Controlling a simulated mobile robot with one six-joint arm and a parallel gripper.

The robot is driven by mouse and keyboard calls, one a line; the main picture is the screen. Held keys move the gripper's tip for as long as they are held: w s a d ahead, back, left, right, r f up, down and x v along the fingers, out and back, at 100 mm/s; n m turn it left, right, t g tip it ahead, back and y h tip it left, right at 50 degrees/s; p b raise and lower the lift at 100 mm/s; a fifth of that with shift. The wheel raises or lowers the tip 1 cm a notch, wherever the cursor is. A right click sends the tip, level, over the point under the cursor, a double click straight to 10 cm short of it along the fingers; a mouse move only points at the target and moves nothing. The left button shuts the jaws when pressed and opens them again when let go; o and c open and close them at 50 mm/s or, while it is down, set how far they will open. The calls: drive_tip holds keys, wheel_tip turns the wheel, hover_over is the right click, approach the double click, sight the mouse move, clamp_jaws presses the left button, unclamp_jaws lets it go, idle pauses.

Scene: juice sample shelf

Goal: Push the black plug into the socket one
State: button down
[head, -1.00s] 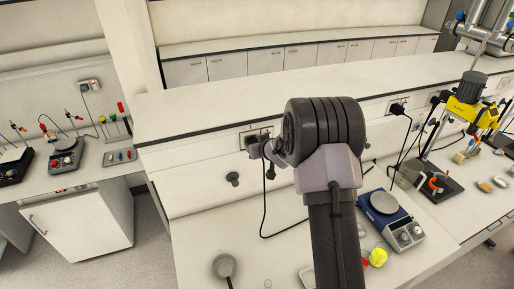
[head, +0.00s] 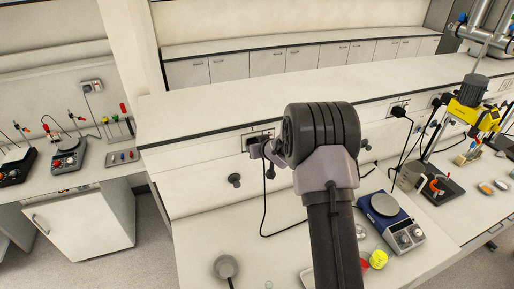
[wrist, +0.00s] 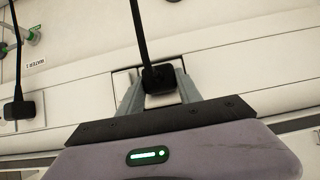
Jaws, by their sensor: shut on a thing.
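The black plug (wrist: 159,79) sits between the two grey fingers of my gripper (wrist: 158,92) in the wrist view, with its cord running up out of the picture. My gripper is shut on it. The plug is at a socket plate (wrist: 124,78) in the wall strip, and the fingers hide most of that plate. I cannot tell how deep the plug sits. In the head view, my gripper (head: 266,148) is at the socket plate (head: 249,135) on the bench upstand, partly hidden by my arm. The black cord (head: 264,205) hangs down to the bench.
Another black plug (wrist: 18,109) sits in a plate to the left in the wrist view. In the head view, a blue hotplate (head: 391,222) and a yellow-lidded item (head: 378,259) stand right of my arm. A round grey object (head: 226,267) lies on the bench at front left.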

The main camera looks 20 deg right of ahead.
drive_tip(key=shift+w, duration=0.1)
drive_tip(key=c, duration=0.7)
unclamp_jaws()
drive_tip(key=v, duration=1.8)
drive_tip(key=s+a+f+m+g+b, duration=0.1)
drive_tip(key=s+a+f+b, duration=0.5)
drive_tip(key=s+f+b, duration=0.4)
drive_tip(key=s+a+f+m+g+y+b, duration=0.1)
drive_tip(key=s+a+f+b, duration=0.5)
drive_tip(key=b, duration=0.9)
drive_tip(key=s+a+f+m+g+y+b, duration=0.1)
drive_tip(key=s+a+f+b, duration=0.5)
drive_tip(key=s+f+b, duration=0.7)
drive_tip(key=shift+s+f+m+g, duration=0.15)
drive_tip(key=shift+s+m+g, duration=0.2)
drive_tip(key=shift+s+g, duration=0.3)
drive_tip(key=shift+s+f+m+g, duration=0.15)
drive_tip(key=shift+s+m+g, duration=0.2)
drive_tip(key=shift+s+g, duration=0.25)
